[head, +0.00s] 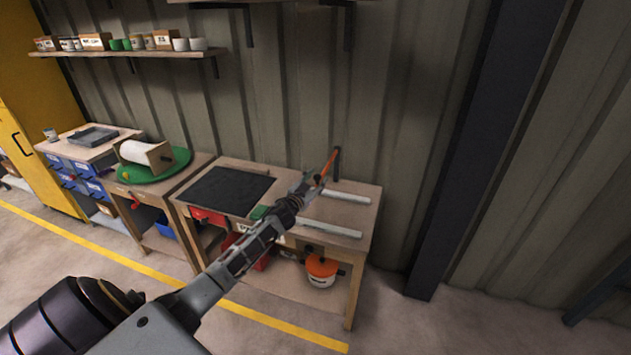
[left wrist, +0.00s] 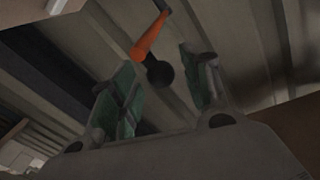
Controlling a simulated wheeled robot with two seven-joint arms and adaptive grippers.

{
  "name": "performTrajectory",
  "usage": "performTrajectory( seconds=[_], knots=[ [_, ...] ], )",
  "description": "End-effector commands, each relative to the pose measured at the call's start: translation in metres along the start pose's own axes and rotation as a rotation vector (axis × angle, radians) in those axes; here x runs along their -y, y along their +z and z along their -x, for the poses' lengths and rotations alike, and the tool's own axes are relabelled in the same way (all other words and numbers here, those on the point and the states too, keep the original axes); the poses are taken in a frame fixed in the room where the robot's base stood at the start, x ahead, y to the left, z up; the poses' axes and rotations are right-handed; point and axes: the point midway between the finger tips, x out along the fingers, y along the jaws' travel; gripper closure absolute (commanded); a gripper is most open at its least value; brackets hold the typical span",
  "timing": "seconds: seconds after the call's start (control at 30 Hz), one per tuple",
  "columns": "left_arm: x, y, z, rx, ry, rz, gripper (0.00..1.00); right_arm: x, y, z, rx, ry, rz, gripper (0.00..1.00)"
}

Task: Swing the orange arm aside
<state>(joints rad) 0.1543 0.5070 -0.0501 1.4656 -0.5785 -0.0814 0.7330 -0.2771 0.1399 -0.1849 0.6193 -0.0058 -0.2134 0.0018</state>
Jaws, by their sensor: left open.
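The orange arm (head: 329,163) reaches from a dark upright post (head: 337,164) at the back edge of the workbench. In the left wrist view the orange arm (left wrist: 151,37) ends in a dark round knob (left wrist: 160,74), which appears between the fingers. My left gripper (head: 311,186) is at the near end of the orange arm in the head view. It is open, with green-padded fingers (left wrist: 165,85) either side of the knob in the picture. I cannot tell whether they touch it. The gripper hides the knob in the head view. My right gripper is not in view.
The workbench (head: 325,210) carries a black mat (head: 226,190) and two pale rails (head: 329,228). An orange-lidded pot (head: 321,270) stands on its lower shelf. A dark steel column (head: 470,150) rises to the right. A green turntable (head: 158,168) is on the left bench.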

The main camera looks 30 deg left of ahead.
Motion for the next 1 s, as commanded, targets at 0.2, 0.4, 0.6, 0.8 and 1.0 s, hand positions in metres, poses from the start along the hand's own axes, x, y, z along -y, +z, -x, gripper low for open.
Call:
performTrajectory(
  seconds=[0.2, 0.4, 0.6, 0.8, 1.0],
  knots=[
    [0.0003, -0.0002, -0.0053, 0.000, -0.001, -0.001, 0.53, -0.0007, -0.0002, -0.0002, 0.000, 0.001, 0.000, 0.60],
    [0.0002, -0.0002, -0.0056, 0.000, 0.000, -0.001, 0.53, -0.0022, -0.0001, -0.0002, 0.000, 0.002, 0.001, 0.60],
    [0.0002, -0.0001, -0.0055, 0.000, 0.000, -0.001, 0.67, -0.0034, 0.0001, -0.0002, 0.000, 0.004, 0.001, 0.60],
    [0.0005, -0.0001, -0.0055, 0.001, -0.001, -0.001, 0.93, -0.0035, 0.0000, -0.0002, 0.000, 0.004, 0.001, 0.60],
    [0.0009, 0.0000, -0.0055, 0.001, -0.001, -0.002, 1.00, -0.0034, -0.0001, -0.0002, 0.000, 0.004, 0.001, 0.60]
  ],
)
